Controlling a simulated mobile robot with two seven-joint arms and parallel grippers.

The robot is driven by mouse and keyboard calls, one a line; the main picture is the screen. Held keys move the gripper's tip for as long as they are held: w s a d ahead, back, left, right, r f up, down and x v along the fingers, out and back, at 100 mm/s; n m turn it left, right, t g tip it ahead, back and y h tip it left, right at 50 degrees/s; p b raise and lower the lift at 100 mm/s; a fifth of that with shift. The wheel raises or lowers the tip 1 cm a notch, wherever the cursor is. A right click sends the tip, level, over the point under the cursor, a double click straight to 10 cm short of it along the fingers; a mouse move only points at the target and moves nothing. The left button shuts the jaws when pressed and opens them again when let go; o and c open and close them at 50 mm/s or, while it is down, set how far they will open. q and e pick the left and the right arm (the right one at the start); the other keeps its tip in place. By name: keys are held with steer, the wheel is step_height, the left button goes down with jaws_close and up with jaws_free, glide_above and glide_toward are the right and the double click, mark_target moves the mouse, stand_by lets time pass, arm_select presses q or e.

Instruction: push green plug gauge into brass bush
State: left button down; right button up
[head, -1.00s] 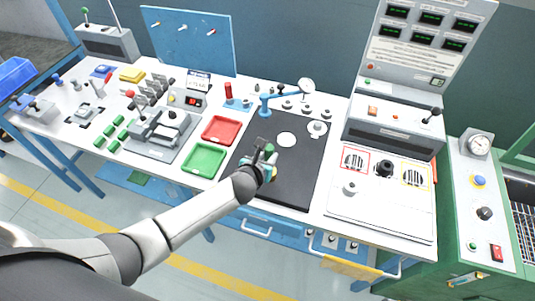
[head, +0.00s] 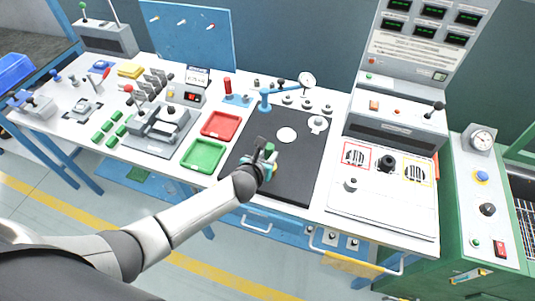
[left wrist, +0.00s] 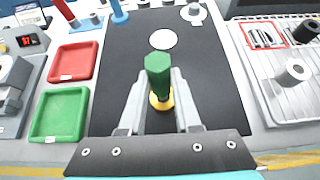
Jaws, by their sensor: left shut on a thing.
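My left gripper (left wrist: 158,108) is shut on the green plug gauge (left wrist: 158,72), which stands roughly upright between the fingers in the left wrist view. The yellow brass bush (left wrist: 160,102) shows behind and around the gauge's lower part, on the black mat. The gauge hides most of the bush, so I cannot tell whether its lower end is inside. In the head view the left gripper (head: 265,152) is over the front left part of the mat, and the gauge (head: 270,149) shows only in small part. My right gripper is not in view.
The black mat (head: 300,150) has free room to the right. A green tray (head: 204,155) and a red tray (head: 220,125) lie left of it. A white disc (head: 287,135) lies behind the gripper. A dial stand (head: 266,100) is at the back edge.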

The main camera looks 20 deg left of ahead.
arm_select(q)
steer(key=shift+f+b, duration=1.15)
steer(key=shift+f, duration=0.4)
stand_by(0.5)
steer(key=c, duration=0.5)
jaws_free()
steer(key=shift+s+r, duration=0.1)
steer(key=p+v, duration=0.3)
steer(key=v, duration=1.2)
steer(key=shift+p, duration=0.4)
